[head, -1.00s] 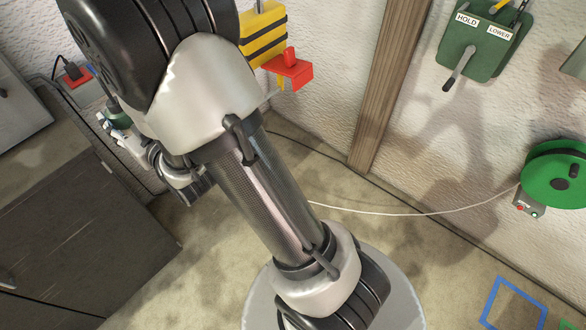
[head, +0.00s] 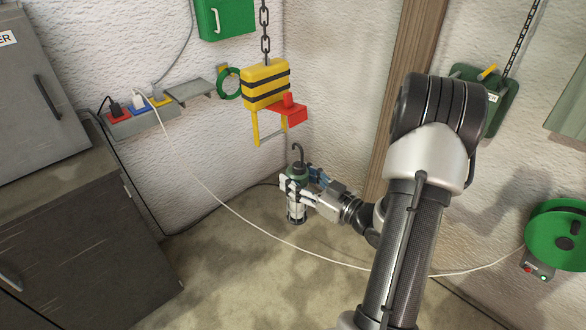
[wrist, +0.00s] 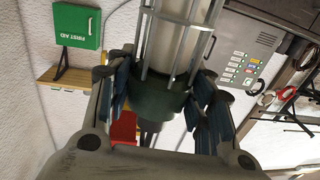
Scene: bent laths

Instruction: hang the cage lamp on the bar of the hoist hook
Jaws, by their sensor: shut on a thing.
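The cage lamp (head: 296,213) is upright, with a green collar, a pale tube in a wire cage below, and a dark hook on top. My gripper (head: 298,187) is shut on its green collar. In the wrist view the lamp (wrist: 180,45) stands between the fingers of my gripper (wrist: 163,100). The hoist block (head: 265,84) is yellow with black stripes and hangs on a chain.
A white cable (head: 270,238) droops across the room to a green reel (head: 556,235) at the right. Grey cabinets (head: 70,230) stand at the left. A power strip (head: 145,122) and a green coil (head: 229,83) are on the wall. A wooden post (head: 405,60) rises behind my arm.

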